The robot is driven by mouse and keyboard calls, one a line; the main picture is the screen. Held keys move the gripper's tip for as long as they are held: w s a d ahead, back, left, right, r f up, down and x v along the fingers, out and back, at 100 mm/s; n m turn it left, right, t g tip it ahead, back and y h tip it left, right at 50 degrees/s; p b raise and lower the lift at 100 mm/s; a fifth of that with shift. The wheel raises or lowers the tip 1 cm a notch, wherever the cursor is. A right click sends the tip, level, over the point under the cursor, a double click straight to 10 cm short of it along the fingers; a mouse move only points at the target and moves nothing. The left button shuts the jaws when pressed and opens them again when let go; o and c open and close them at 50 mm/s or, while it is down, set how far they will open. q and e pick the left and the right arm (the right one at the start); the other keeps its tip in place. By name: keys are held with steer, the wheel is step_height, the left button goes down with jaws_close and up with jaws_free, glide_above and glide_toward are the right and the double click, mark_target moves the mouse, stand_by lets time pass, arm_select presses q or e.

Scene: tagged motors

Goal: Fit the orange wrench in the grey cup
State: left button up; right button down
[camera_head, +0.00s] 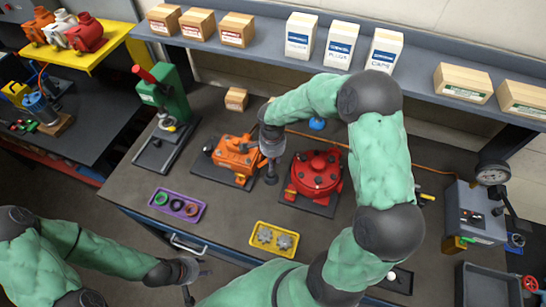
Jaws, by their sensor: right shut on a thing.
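I cannot make out an orange wrench or a grey cup for certain in the head view. My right gripper (271,172) points down between an orange machine (238,157) and a red round machine (316,172). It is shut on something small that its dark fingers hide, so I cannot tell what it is. My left gripper (190,289) hangs low at the front left, off the bench's front edge.
The dark bench (130,185) carries a green press (168,95), a purple tray (177,205) with rings, a yellow tray (262,247) with grey gears and a grey gauge box (475,212). Boxes line the rear shelf (265,20). My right arm covers the bench's right-centre.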

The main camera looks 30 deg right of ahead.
steer(key=shift+f+b, duration=1.9)
steer(key=shift+b, duration=0.1)
stand_by(0.4)
steer(key=c, duration=1)
jaws_free()
steer(key=shift+r, duration=0.1)
steer(key=shift+r+p, duration=1.3)
steer(key=shift+r, duration=1.6)
step_height(320, 180, up, 12)
glide_above(273, 170)
steer(key=shift+a, duration=0.15)
